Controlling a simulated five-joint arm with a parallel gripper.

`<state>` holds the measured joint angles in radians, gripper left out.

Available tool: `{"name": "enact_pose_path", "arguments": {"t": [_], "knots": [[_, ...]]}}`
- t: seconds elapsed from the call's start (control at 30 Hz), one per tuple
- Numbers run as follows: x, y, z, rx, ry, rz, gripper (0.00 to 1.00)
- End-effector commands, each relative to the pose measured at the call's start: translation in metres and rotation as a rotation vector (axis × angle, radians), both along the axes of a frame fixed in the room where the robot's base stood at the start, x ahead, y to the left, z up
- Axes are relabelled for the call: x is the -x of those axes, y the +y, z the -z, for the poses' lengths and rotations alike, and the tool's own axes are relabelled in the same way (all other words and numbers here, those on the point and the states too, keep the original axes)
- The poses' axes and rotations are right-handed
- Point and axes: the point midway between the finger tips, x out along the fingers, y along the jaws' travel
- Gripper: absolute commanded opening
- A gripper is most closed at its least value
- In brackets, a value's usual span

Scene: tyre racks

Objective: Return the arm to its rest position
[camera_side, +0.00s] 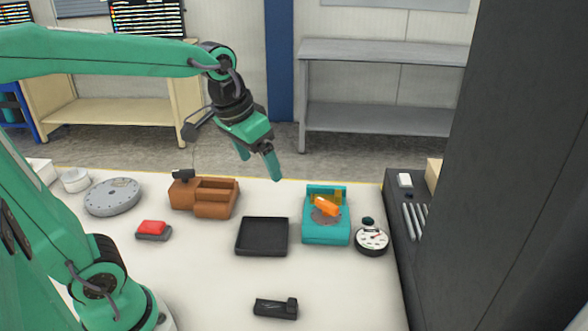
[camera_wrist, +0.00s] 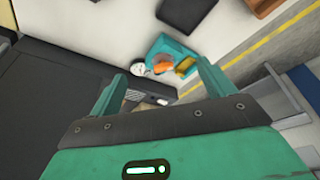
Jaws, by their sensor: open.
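My gripper (camera_side: 258,158) is open and empty in the side view, held in the air over the far part of the white table. Its two green fingers point down and are apart. My green arm reaches in from the left, with its upper link raised high. In the wrist view, my gripper (camera_wrist: 160,85) shows two spread fingers with nothing between them in their grip. The teal device (camera_side: 326,232) with an orange piece (camera_side: 326,206) on it stands to the right of and below my gripper; it also shows in the wrist view (camera_wrist: 158,49).
A black tray (camera_side: 262,237), brown block (camera_side: 213,207), dial gauge (camera_side: 372,241), red-topped item (camera_side: 153,230), grey disc (camera_side: 113,197) and small black item (camera_side: 276,308) stand on the white table (camera_side: 215,285). A tall dark cabinet (camera_side: 515,170) blocks the right. The air around my gripper looks clear.

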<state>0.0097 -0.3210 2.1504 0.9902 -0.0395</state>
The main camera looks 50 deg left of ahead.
Motion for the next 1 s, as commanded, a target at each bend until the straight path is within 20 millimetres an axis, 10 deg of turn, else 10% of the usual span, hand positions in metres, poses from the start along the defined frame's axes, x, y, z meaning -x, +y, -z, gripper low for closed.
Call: {"name": "enact_pose_path", "arguments": {"t": [0.5, 1.0], "knots": [[0.085, 0.003, 0.017, -0.012, -0.148, 0.023, 0.82], [0.096, 0.003, 0.023, -0.015, -0.170, 0.027, 0.82]]}}
